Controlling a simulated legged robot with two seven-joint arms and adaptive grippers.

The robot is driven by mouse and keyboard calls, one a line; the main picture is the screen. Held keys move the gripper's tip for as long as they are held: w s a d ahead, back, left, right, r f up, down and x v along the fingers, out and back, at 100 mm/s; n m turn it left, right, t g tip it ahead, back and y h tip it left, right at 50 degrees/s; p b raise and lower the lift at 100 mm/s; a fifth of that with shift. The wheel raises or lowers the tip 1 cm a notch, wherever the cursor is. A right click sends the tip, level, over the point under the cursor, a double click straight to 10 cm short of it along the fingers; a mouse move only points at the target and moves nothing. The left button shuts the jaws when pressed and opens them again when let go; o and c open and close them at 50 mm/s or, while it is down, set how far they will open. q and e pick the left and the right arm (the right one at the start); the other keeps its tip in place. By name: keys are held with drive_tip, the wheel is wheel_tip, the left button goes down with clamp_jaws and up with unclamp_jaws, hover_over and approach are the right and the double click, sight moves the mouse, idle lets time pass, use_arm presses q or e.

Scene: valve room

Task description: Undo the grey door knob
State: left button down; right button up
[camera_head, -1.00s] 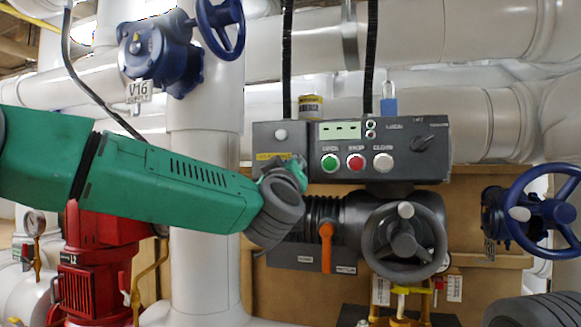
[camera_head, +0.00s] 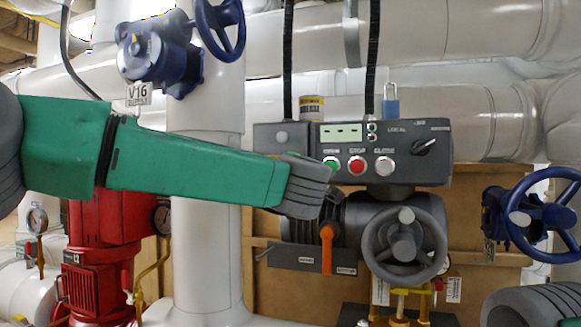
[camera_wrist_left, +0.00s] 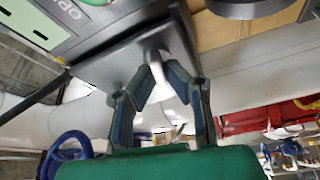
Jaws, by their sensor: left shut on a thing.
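The knob stands out from a grey box face (camera_wrist_left: 110,68) beside the control panel. In the head view, my green left arm comes in from the left and its grey wrist is in front of the lower part of the grey box (camera_head: 265,150); the fingers and the held part are mostly hidden there. A round pale button-like piece (camera_head: 282,138) on the box's upper face is uncovered.
The control panel (camera_head: 456,150) with green, red and white buttons is just right of the wrist. Below are an orange lever (camera_head: 327,248) and a grey handwheel (camera_head: 405,240). A blue valve wheel (camera_head: 545,215) is at right. Part of my right arm shows at lower right.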

use_arm(q)
drive_tip(key=shift+f+n, duration=0.1)
drive_tip(key=shift+n, duration=0.4)
drive_tip(key=shift+g, duration=0.3)
drive_tip(key=shift+f, duration=0.1)
drive_tip(key=c, duration=1.6)
unclamp_jaws()
drive_tip(key=shift+w, duration=0.1)
drive_tip(key=shift+s+d+f, duration=0.1)
drive_tip(key=shift+s+d, duration=0.05)
drive_tip(key=shift+s, duration=1.8)
drive_tip(key=shift+s+d+f, duration=0.15)
drive_tip(key=shift+s+d, duration=0.05)
drive_tip(key=shift+s, duration=1.8)
drive_tip(key=shift+s+d+f, duration=0.1)
drive_tip(key=shift+s+d, duration=0.05)
drive_tip(key=shift+s, duration=1.8)
